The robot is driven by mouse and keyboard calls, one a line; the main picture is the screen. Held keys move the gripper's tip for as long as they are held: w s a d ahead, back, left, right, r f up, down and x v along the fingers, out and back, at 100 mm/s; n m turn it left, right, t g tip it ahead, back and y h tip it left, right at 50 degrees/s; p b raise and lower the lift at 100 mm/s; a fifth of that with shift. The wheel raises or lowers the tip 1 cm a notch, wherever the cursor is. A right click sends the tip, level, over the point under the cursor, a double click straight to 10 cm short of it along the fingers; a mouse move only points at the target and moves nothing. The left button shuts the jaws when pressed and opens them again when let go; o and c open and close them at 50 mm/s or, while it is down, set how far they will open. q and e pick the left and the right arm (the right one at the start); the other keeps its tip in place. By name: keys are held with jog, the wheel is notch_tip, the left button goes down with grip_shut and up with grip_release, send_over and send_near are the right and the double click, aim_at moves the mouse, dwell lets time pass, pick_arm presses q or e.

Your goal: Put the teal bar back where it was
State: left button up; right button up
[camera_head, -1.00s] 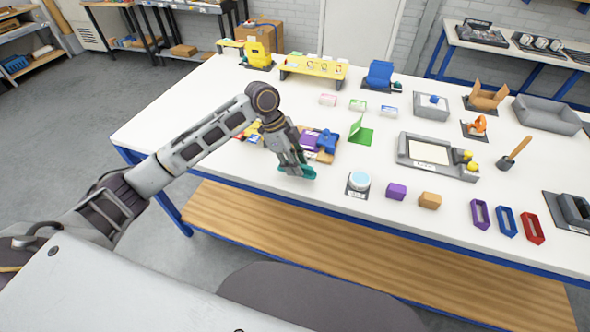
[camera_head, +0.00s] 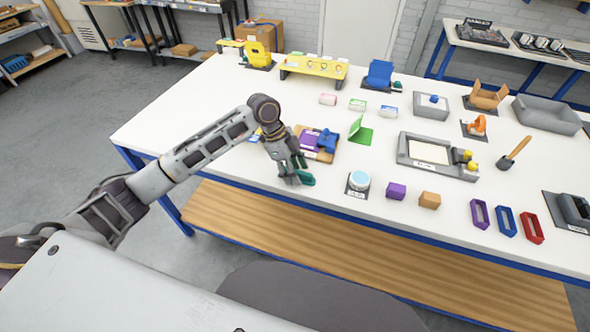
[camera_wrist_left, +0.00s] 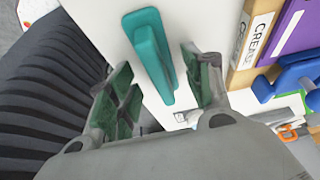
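The teal bar (camera_head: 306,179) is at the front edge of the white table, left of the round pale-blue-topped item. My left gripper (camera_head: 293,177) points down at it and hides part of it in the head view. In the left wrist view the teal bar (camera_wrist_left: 152,55) lies between the two green-padded fingers (camera_wrist_left: 160,80), with narrow white gaps on both sides. The fingers look open around it. I cannot tell whether the bar touches the tabletop. My right gripper is not in view.
A wooden tray (camera_head: 299,152) with purple and blue pieces stands just behind the gripper. The round pale-blue-topped item (camera_head: 359,181), a purple block (camera_head: 396,191) and an orange-brown block (camera_head: 430,200) sit to the right. The table's front left is clear.

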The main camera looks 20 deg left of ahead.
pick_arm(q)
jog(key=shift+r, duration=0.1)
jog(key=v, duration=1.2)
jog(key=shift+c, duration=0.2)
dwell(1.5)
